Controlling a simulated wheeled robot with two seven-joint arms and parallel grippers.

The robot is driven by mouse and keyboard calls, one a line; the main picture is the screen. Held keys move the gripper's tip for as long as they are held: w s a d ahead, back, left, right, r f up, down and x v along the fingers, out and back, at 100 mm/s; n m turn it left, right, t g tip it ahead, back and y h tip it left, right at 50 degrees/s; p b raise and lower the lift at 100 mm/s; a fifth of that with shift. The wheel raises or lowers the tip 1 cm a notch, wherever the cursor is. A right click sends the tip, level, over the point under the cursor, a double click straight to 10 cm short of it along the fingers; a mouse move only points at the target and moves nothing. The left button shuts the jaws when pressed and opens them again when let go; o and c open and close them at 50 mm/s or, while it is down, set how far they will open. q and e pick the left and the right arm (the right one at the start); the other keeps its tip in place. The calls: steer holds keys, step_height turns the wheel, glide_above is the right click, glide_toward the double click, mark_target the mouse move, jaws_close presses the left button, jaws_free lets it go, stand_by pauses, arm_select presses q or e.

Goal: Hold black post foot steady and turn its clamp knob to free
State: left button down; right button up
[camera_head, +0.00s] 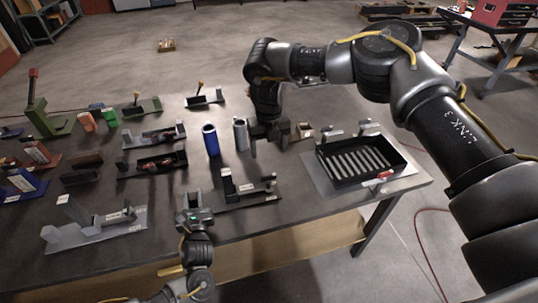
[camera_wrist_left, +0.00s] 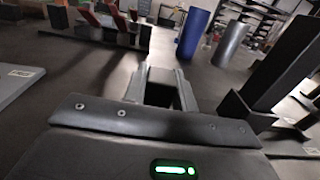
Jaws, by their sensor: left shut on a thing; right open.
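The black post foot (camera_head: 227,184) stands near the table's front edge, its base running right; its upright also shows at the right of the left wrist view (camera_wrist_left: 288,62). My left gripper (camera_head: 194,198) is at the foot's left side, its jaws closed (camera_wrist_left: 164,86) on a dark piece that looks like part of the foot; the grip is mostly hidden. A small knob-like end (camera_head: 268,178) sits at the right of the base; I cannot tell whether it is the clamp knob. My right gripper (camera_head: 264,132) is open, pointing down behind the foot; its fingertips are hard to make out.
A blue cylinder (camera_head: 211,140) and a grey cylinder (camera_head: 240,134) stand behind the foot. A black slotted tray (camera_head: 322,168) lies at the right. A grey bracket (camera_head: 88,231) lies at the front left. Several other fixtures crowd the left side.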

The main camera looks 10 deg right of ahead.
stand_by(0.3)
arm_select(q)
steer(key=c, duration=1)
jaws_free()
steer(key=shift+c, duration=0.2)
